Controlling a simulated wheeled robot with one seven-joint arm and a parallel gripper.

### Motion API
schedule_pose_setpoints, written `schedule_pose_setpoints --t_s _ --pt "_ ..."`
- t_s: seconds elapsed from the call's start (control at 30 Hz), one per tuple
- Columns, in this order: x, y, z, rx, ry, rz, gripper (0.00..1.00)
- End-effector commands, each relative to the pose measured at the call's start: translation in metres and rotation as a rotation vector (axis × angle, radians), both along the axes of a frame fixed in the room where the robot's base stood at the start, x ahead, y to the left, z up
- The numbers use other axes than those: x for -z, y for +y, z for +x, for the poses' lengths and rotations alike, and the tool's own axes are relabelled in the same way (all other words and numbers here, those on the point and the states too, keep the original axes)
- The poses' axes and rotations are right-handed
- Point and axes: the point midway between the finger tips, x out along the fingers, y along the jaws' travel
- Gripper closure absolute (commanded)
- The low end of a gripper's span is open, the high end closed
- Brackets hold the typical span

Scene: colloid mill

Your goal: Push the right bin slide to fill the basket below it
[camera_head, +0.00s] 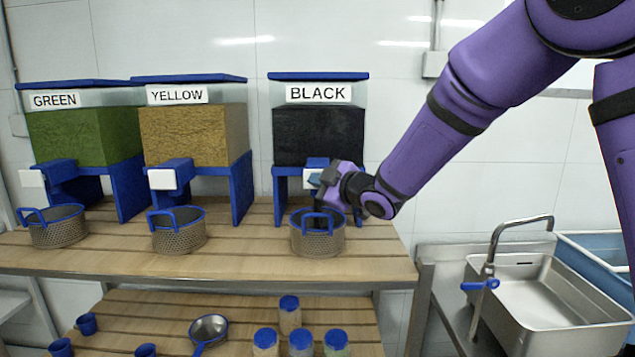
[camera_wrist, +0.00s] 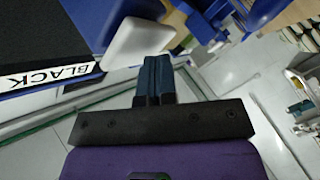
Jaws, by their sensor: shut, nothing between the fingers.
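The right bin (camera_head: 318,136), labelled BLACK, holds dark material and stands on blue legs. Its white slide plate (camera_head: 311,178) shows at the bin's front, partly hidden by my gripper. My gripper (camera_head: 322,183) is shut and empty, in front of the bin just above the basket. In the wrist view the shut fingertips (camera_wrist: 155,62) are close to the white slide plate (camera_wrist: 139,40); I cannot tell whether they touch it. The mesh basket (camera_head: 318,238) with blue handles stands under the slide on the wooden shelf. Its inside looks dark, and I cannot tell its contents.
The GREEN bin (camera_head: 82,136) and YELLOW bin (camera_head: 194,134) stand to the left, each with a white slide plate and a basket below. Blue-lidded jars (camera_head: 300,342) are on the lower shelf (camera_head: 235,318). A steel sink (camera_head: 548,300) is at right.

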Motion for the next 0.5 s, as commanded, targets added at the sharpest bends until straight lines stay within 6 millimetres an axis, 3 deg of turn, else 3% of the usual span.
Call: schedule_pose_setpoints --t_s 0.5 --pt "0.0005 -0.0009 0.0057 0.002 0.001 -0.001 1.00"
